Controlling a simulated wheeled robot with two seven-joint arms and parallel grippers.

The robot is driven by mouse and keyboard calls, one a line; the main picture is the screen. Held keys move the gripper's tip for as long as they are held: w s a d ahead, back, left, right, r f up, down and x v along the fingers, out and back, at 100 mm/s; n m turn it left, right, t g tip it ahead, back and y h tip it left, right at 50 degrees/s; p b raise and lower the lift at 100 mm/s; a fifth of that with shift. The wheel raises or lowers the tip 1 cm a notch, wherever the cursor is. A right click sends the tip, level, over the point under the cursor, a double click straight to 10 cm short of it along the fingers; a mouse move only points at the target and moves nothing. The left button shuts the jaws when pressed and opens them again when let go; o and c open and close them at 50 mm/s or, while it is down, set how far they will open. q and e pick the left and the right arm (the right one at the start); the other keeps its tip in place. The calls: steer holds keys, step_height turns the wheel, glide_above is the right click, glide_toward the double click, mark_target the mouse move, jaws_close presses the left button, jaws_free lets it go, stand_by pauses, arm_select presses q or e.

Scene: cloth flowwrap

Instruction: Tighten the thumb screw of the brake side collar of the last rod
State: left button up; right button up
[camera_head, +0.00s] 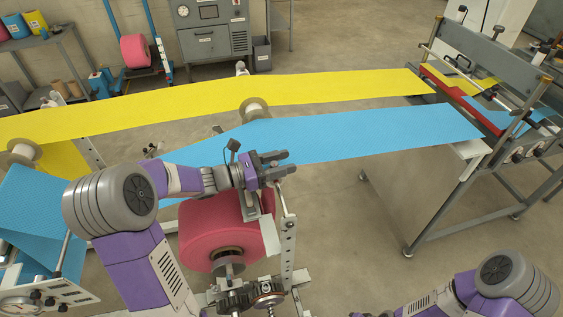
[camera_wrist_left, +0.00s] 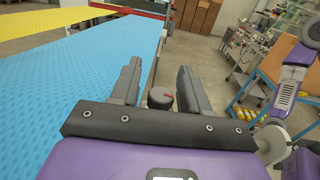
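A pink roll (camera_head: 215,232) sits on a rod below the blue web. A grey collar-like part (camera_head: 228,265) shows at its near end, beside a dark gear (camera_head: 237,300) and a round disc-like part (camera_head: 268,288). My left gripper (camera_head: 287,163) is above the roll's right side, near the top of a perforated upright (camera_head: 288,240). In the left wrist view its two fingers (camera_wrist_left: 160,78) are apart. My right gripper is not visible.
Blue web (camera_head: 370,133) and yellow web (camera_head: 320,88) run to a machine frame (camera_head: 465,180) at right. Another spool end (camera_head: 254,108) stands behind my left gripper. Open floor (camera_head: 335,220) lies between the roll and the frame.

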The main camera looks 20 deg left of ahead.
arm_select(q)
jaws_close()
steer(key=shift+s+r+m+g+h+p, duration=0.1)
steer(key=shift+m+g+h+p, duration=0.85)
steer(key=shift+g, duration=0.25)
steer(key=m+g+p, duration=0.1)
steer(key=m+g+h, duration=0.1)
steer(key=g, duration=0.1)
steer(key=m+g+h+p, duration=0.1)
steer(key=g, duration=0.1)
steer(key=shift+s+d+m+p, duration=0.2)
steer(key=shift+s+m+p, duration=0.05)
steer(key=shift+p, duration=0.05)
steer(key=m+g, duration=0.1)
steer(key=m+g+p, duration=0.1)
steer(key=g, duration=0.1)
steer(key=m+g+p, duration=0.1)
steer(key=g, duration=0.1)
steer(key=shift+s+h, duration=0.3)
steer(key=shift+h, duration=0.05)
steer(key=shift+s+m+g+p, duration=0.2)
steer(key=shift+m+g+p, duration=0.3)
steer(key=shift+m+g, duration=0.8)
steer(key=shift+g, duration=0.5)
